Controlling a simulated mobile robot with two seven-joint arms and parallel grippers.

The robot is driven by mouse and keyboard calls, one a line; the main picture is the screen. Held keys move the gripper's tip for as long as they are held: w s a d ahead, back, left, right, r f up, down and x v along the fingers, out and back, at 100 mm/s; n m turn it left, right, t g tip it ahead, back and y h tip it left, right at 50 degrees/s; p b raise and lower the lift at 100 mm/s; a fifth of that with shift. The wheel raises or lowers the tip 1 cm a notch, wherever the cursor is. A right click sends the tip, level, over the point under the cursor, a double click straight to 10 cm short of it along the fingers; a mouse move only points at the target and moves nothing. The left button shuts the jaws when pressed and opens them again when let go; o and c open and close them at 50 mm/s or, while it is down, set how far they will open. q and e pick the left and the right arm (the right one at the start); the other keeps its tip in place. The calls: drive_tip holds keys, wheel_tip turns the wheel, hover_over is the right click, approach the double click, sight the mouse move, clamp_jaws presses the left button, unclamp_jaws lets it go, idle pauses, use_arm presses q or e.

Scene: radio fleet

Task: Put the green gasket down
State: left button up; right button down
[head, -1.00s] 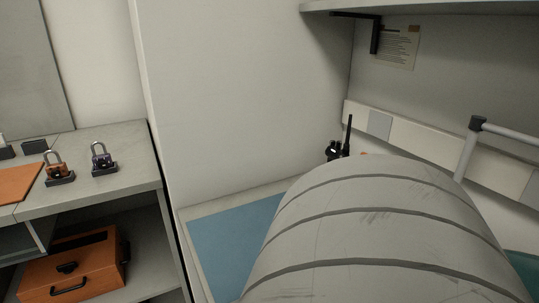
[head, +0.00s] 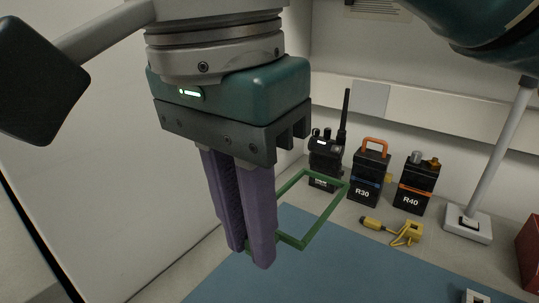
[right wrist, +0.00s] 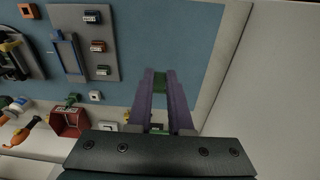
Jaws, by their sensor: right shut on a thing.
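The green gasket (head: 325,215) is a thin rectangular frame. My right gripper (head: 255,255), with purple fingers, is shut on one side of it in the head view. The gasket sticks out to the right of the fingers, in the air above the blue mat (head: 345,265); its held side is mostly hidden. In the right wrist view, a piece of the green gasket (right wrist: 159,83) shows between the two finger ends, over the blue mat (right wrist: 200,50). I cannot tell the exact height above the mat. My left gripper is not in view.
Behind the mat stand a black radio (head: 325,160), box R30 (head: 369,178) and box R40 (head: 413,190). A yellow item (head: 400,232) lies in front of them. A lamp-like post (head: 495,150) stands right. A grey board (right wrist: 85,40) with small parts lies on the mat.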

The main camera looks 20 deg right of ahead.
wheel_tip(320, 180, down, 15)
drive_tip(key=b, duration=0.5)
drive_tip(key=shift+s+d+r, duration=0.15)
wheel_tip(320, 180, down, 5)
drive_tip(key=shift+b, duration=0.7)
drive_tip(key=shift+f, duration=0.2)
drive_tip(key=shift+f, duration=0.4)
drive_tip(key=c, duration=0.8)
unclamp_jaws()
drive_tip(key=shift+c, duration=0.2)
